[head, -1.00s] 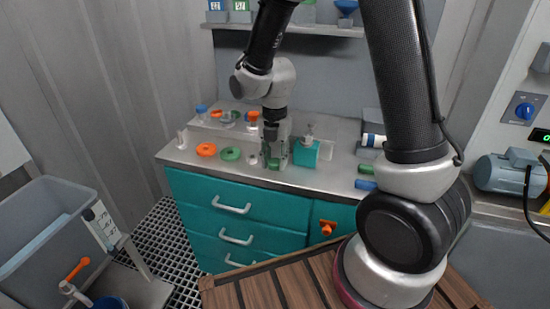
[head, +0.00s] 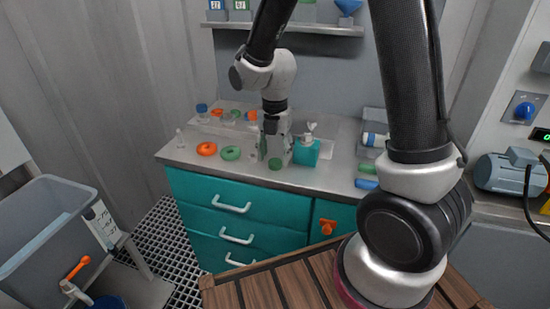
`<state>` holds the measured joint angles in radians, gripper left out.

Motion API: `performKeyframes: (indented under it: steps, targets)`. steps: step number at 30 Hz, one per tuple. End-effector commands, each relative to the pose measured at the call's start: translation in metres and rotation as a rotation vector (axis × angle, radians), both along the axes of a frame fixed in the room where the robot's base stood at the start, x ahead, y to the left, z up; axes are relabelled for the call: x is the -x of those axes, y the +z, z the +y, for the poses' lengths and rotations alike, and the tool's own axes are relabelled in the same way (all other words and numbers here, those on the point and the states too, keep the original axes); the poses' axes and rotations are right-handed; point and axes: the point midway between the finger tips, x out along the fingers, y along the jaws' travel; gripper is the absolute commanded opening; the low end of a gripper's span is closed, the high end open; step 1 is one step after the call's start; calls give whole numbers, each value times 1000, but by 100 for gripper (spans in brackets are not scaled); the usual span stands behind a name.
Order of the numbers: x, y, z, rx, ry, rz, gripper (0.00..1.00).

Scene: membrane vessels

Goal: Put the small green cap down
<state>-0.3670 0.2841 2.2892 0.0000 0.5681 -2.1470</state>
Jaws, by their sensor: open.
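A small green cap (head: 275,164) rests on the grey worktop (head: 330,178) near its front edge. My gripper (head: 264,153) is open and empty, just behind and to the left of the cap. Its fingers look apart from the cap, though the exact gap is hard to judge at this size.
An orange ring (head: 206,149) and a green ring (head: 230,153) lie to the left. A teal box (head: 306,152) stands close on the right. A blue cylinder (head: 366,184) and a green one (head: 367,168) lie further right. Bottles stand at the back left.

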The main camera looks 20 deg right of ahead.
Motion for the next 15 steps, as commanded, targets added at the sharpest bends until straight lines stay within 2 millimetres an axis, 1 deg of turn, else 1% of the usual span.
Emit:
performKeyframes:
  steps: [1,3,9,12,15]
  targets:
    - [-1,12,0,-2,0,-5,55]
    - [-1,29,1,-3,0,-7,55]
    - [0,72,0,-2,0,-4,55]
    - [-1,88,0,-1,0,-3,55]
    - [0,97,0,-1,0,-2,55]
